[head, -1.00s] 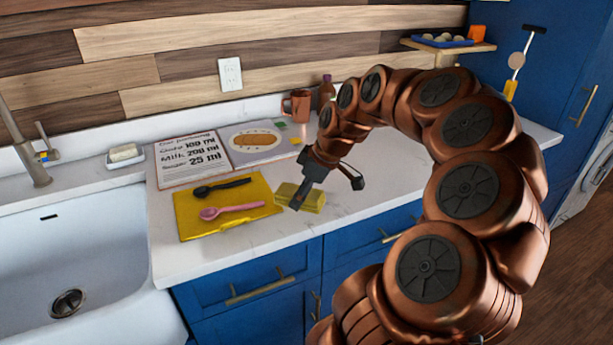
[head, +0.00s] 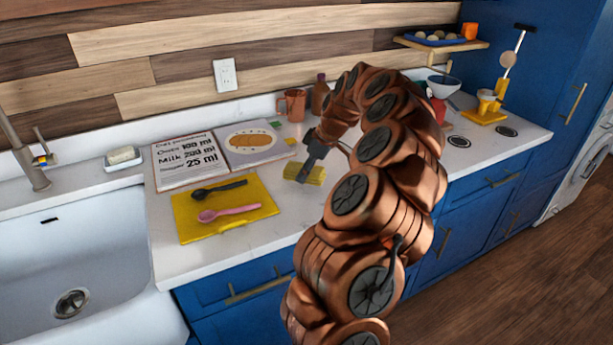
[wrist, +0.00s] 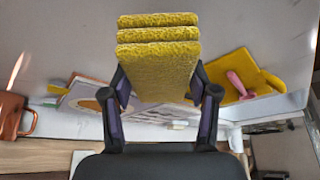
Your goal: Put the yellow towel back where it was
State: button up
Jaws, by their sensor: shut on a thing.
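The yellow towel (head: 312,174) is a folded, layered cloth, and it also shows in the wrist view (wrist: 157,50). My gripper (head: 303,174) is shut on it, with one finger on each side of the fold in the wrist view (wrist: 158,95). In the head view the towel is just right of the yellow cutting mat, over the white counter (head: 285,228). I cannot tell whether its underside touches the counter. Part of the towel is hidden behind my gripper.
A yellow mat (head: 190,230) holds a black spoon (head: 219,188) and a pink spoon (head: 229,212). An open recipe book (head: 184,163), a copper mug (head: 293,105) and a brown bottle (head: 320,96) stand behind. The sink (head: 75,245) is left.

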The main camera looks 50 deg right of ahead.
jog(key=shift+w+d+f, duration=0.1)
jog(key=shift+w+d, duration=0.05)
jog(key=shift+d, duration=0.05)
jog(key=shift+f+p, duration=0.9)
jog(key=shift+f, duration=0.8)
jog(key=shift+f+b, duration=0.2)
jog(key=shift+b, duration=0.15)
jog(key=o, duration=1.1)
jog(key=shift+r, duration=0.2)
jog(key=b+v, duration=0.3)
jog(key=v, duration=0.9)
